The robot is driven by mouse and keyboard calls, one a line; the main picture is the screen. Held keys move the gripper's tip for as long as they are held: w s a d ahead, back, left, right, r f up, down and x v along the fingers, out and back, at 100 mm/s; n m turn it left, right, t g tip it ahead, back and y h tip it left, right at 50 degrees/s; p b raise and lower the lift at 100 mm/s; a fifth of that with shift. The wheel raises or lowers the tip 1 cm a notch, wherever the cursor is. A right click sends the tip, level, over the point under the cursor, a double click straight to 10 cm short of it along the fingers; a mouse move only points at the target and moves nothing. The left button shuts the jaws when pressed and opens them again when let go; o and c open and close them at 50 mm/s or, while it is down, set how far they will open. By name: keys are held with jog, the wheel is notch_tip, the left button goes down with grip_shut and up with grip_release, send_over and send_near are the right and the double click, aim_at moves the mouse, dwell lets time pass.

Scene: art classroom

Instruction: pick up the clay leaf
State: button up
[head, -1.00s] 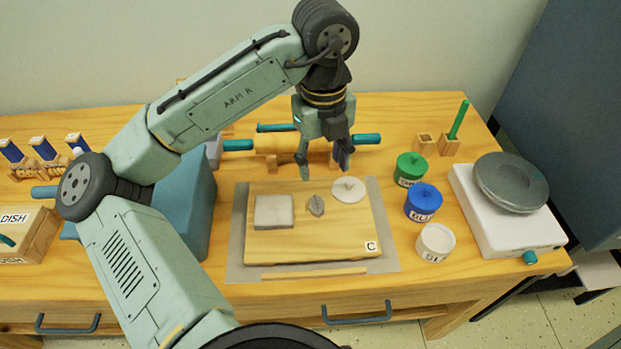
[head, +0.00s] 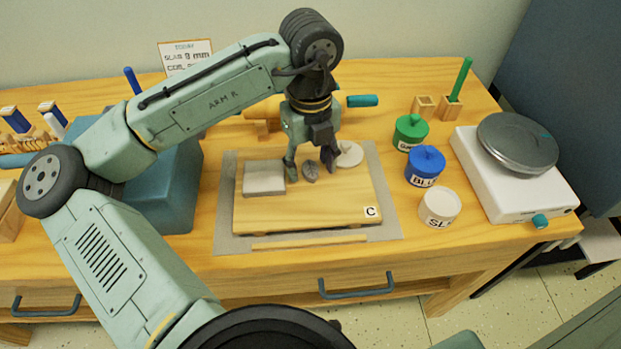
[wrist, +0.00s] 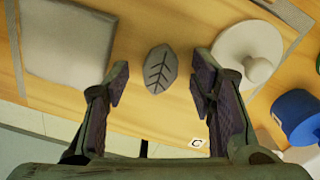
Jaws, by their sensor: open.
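The clay leaf (head: 310,172) is a small grey oval with dark carved veins. It lies on the wooden board (head: 300,212), between a square grey clay slab and a round pale piece with a knob. My gripper (head: 310,170) is open and points down close above the board around the leaf's place. In the wrist view the leaf (wrist: 161,69) shows whole, between and a little beyond the open fingertips (wrist: 160,80), with a gap on both sides. I cannot tell the exact height of the fingertips above the board.
The clay slab (head: 264,178) lies close left of the gripper. The knobbed piece (head: 348,154) lies close right. Green (head: 410,132), blue (head: 425,166) and white (head: 439,207) jars stand right of the board. A white scale (head: 510,185) stands farther right. The board's front is clear.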

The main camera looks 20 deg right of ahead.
jog(key=shift+c, duration=0.2)
jog(key=c, duration=1.2)
jog(key=shift+o, duration=0.2)
